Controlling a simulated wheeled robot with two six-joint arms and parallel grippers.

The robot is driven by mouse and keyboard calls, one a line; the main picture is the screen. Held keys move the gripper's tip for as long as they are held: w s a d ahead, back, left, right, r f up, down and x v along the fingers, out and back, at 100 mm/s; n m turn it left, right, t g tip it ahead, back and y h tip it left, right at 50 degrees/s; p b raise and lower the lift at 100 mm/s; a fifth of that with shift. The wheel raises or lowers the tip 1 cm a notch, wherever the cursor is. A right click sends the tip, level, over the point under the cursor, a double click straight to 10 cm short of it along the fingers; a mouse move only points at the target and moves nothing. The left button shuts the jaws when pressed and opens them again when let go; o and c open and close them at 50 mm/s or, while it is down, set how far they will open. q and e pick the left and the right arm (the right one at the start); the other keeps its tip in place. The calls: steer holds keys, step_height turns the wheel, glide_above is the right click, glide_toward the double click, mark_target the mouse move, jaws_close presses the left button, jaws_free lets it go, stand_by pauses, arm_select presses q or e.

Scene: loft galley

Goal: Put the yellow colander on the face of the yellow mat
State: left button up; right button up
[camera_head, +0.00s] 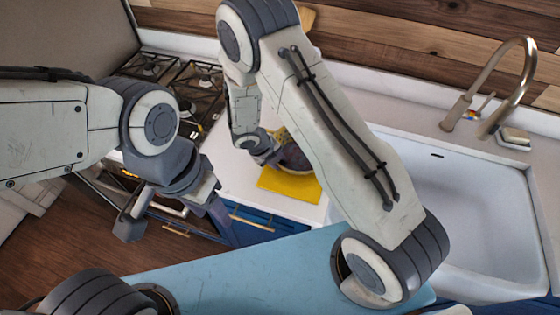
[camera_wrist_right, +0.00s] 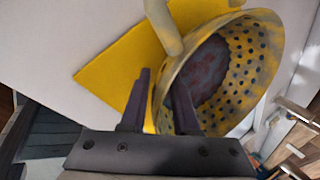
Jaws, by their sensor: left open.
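The yellow colander (camera_wrist_right: 245,65), full of round holes, fills the right of the right wrist view, its hollow side showing. In the head view the colander (camera_head: 293,157) is partly hidden by my right arm. The yellow mat (camera_head: 290,185) lies flat on the white counter; it also shows in the wrist view (camera_wrist_right: 115,70), partly covered by the colander. My right gripper (camera_wrist_right: 160,80) has its fingers on either side of the colander's near rim; whether they clamp it is unclear. My left gripper (camera_head: 176,224) is open and empty, left of the counter.
A white sink (camera_head: 470,220) with a metal faucet (camera_head: 520,80) is at the right. A gas hob (camera_head: 185,85) is behind the left arm. Blue drawers (camera_head: 260,222) are below the counter. A pale bar (camera_wrist_right: 163,25) crosses the colander's rim in the wrist view.

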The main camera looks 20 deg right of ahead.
steer(key=shift+r, duration=0.15)
steer(key=s+a+r+m, duration=0.2)
steer(key=r+m, duration=0.1)
steer(key=r, duration=0.3)
steer(key=s+a+r+m+y, duration=0.1)
steer(key=s+a+r+m, duration=0.15)
steer(key=r, duration=0.35)
steer(key=s+a+r+m, duration=0.2)
steer(key=s+r+m, duration=0.1)
steer(key=r+m, duration=0.15)
steer(key=s+a+r+m+g+y, duration=0.1)
steer(key=s+r+m, duration=0.3)
steer(key=s+m, duration=0.4)
steer(key=s+a+r+m+y, duration=0.1)
steer(key=s+r+m+y, duration=0.2)
steer(key=m, duration=1.1)
steer(key=s+r, duration=0.2)
steer(key=s, duration=0.3)
steer(key=shift+s+r+m+g+y, duration=0.2)
steer(key=shift+s+m+g+y, duration=0.1)
steer(key=shift+s+g, duration=0.1)
steer(key=shift+w+b, duration=0.1)
steer(key=shift+b, duration=0.2)
